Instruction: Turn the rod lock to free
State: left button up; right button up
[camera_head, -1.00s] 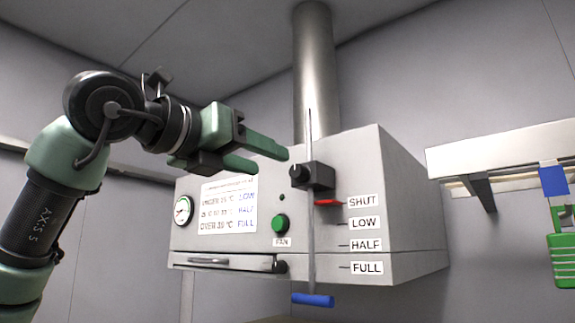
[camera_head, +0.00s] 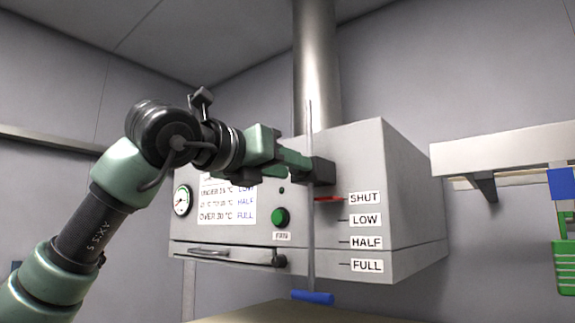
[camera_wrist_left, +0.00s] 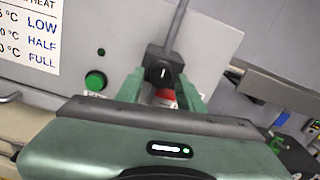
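The rod lock is a dark block with a round knob on the vertical metal rod (camera_head: 310,228). In the head view my left gripper (camera_head: 305,164) is at the lock block (camera_head: 325,172) and covers its knob. In the left wrist view the knob (camera_wrist_left: 162,73) shows a short, near-upright white mark. The left gripper's green fingers (camera_wrist_left: 162,88) stand apart on either side of the knob; firm contact is not visible. The red pointer (camera_head: 329,199) is level with the SHUT label (camera_head: 364,198).
The grey hood (camera_head: 415,200) carries a green FAN button (camera_head: 280,217), a gauge (camera_head: 182,200) and a front handle (camera_head: 230,256). A blue grip (camera_head: 313,297) is at the rod's lower end. A shelf (camera_head: 500,150) is on the right wall.

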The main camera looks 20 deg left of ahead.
pick_arm(q)
grip_shut()
jog(key=shift+m, duration=0.3)
jog(key=m+p, duration=0.2)
jog(key=m, duration=1.5)
jog(key=shift+r+p, duration=0.1)
jog(key=shift+p, duration=0.2)
jog(key=shift+m, duration=0.3)
jog(key=o, duration=0.5)
grip_release()
